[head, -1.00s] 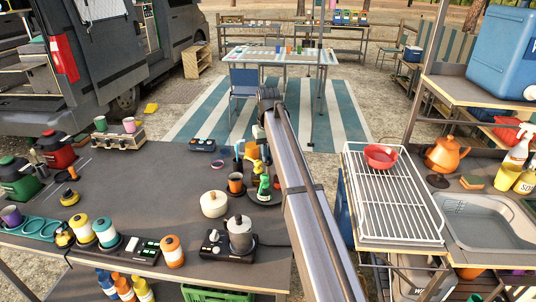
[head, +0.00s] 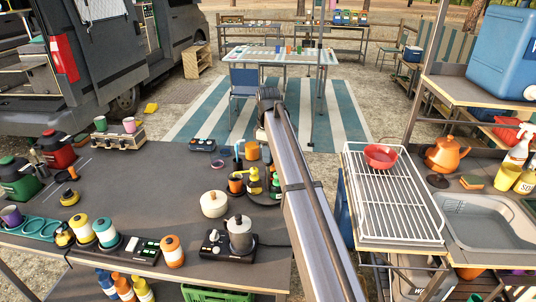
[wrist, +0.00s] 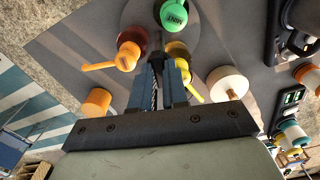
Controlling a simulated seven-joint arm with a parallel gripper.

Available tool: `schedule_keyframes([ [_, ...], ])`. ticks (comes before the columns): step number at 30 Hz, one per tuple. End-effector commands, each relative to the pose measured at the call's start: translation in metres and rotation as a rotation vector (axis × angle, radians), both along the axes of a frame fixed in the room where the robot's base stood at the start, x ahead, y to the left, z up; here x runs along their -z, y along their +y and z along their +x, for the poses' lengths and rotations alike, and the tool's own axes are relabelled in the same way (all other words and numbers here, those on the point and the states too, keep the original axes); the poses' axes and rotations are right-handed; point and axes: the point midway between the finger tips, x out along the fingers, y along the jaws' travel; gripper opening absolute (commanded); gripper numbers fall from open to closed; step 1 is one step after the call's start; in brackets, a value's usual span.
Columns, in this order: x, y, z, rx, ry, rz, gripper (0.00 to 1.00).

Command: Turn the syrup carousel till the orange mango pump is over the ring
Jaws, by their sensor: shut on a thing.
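The syrup carousel is a dark round plate, seen from above in the wrist view (wrist: 208,32) and left of my arm in the head view. Its green pump, marked MINT (wrist: 173,14), is at the top of the wrist view. The orange pump (wrist: 128,55) is to the left of my fingers, its spout pointing left. My gripper (wrist: 163,75) is among the pumps, shut on a thin dark rod at the carousel. I cannot make out the ring with certainty.
A cream lidded pot (head: 214,204) and a moka pot on a burner (head: 240,236) stand close in front of the carousel. An orange canister (wrist: 98,101) is left of my fingers. The table's middle left is clear.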

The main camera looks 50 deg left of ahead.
Motion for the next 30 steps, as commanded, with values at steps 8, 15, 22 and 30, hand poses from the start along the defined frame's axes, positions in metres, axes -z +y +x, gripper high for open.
schedule_keyframes([
  [8,-0.0002,0.0,0.0001,-0.262,0.0,0.0,0.0],
  [15,-0.0003,0.0,0.0002,-0.489,-0.001,0.001,0.0],
  [22,-0.0003,0.0,0.0002,-0.708,-0.001,0.001,0.0],
  [30,-0.0003,0.0001,0.0003,-0.963,-0.001,0.001,0.0],
])
